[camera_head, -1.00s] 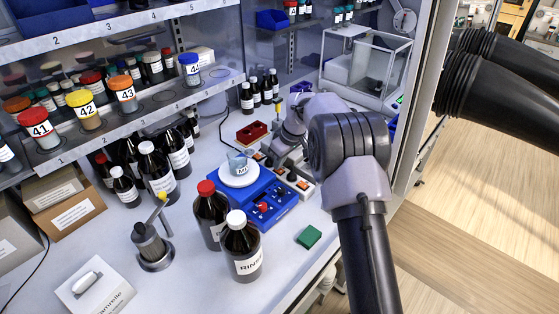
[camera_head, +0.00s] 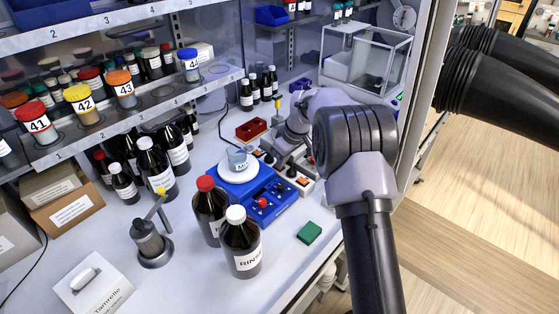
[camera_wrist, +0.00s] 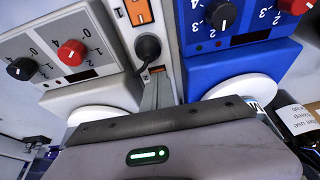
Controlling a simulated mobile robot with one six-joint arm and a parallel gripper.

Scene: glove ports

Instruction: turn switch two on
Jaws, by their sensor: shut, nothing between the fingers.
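A white power strip (camera_head: 305,186) with orange rocker switches lies on the bench beside the blue hotplate, partly under my arm. In the wrist view one orange switch (camera_wrist: 138,11) shows at the top, with a black plug (camera_wrist: 148,47) below it. A second orange patch lies just below the plug, mostly hidden by my gripper. Contact cannot be told.
The blue hotplate (camera_head: 272,211) carries a small beaker (camera_head: 238,161). A grey hotplate (camera_wrist: 72,70) stands on the strip's other side. Brown bottles (camera_head: 241,246) stand in front. A red tray (camera_head: 251,130) lies behind, and a green block (camera_head: 309,233) lies near the front edge.

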